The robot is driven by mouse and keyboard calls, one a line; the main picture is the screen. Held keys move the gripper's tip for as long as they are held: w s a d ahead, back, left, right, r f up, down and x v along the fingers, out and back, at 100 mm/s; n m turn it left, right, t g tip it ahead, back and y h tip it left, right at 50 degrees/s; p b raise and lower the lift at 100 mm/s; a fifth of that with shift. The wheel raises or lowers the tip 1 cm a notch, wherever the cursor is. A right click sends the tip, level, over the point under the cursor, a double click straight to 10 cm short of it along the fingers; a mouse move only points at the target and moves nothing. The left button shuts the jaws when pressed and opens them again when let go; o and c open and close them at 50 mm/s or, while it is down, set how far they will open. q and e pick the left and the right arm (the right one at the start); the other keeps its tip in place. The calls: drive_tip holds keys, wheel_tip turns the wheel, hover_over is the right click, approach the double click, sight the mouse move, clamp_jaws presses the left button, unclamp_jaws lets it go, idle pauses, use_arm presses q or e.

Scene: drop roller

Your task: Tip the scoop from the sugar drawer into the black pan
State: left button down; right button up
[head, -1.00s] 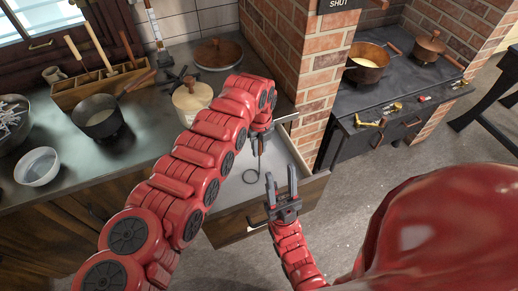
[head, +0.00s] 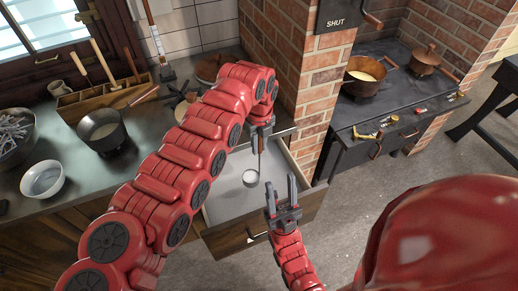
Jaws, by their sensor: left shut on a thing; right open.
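My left gripper (head: 260,132) is shut on the thin upright handle of the scoop (head: 250,178), over the open drawer. The small round bowl of the scoop shows white inside. I cannot tell whether it touches the drawer floor. The sugar drawer (head: 225,205) is pulled out, pale inside with a wooden front; my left arm hides part of it. My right gripper (head: 283,190) is open and empty by the drawer's front right. A black pan (head: 108,140) with pale contents stands on the counter at left, its handle pointing up and right.
A wooden tool rack (head: 95,100) stands behind the pan, and a white bowl (head: 42,180) in front left. A brick pillar (head: 318,90) rises right of the drawer. Beyond it are a stove with a copper pot (head: 363,84) and a lidded pot (head: 425,62).

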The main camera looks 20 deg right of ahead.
use_arm(q)
drive_tip(key=shift+r, duration=2.8)
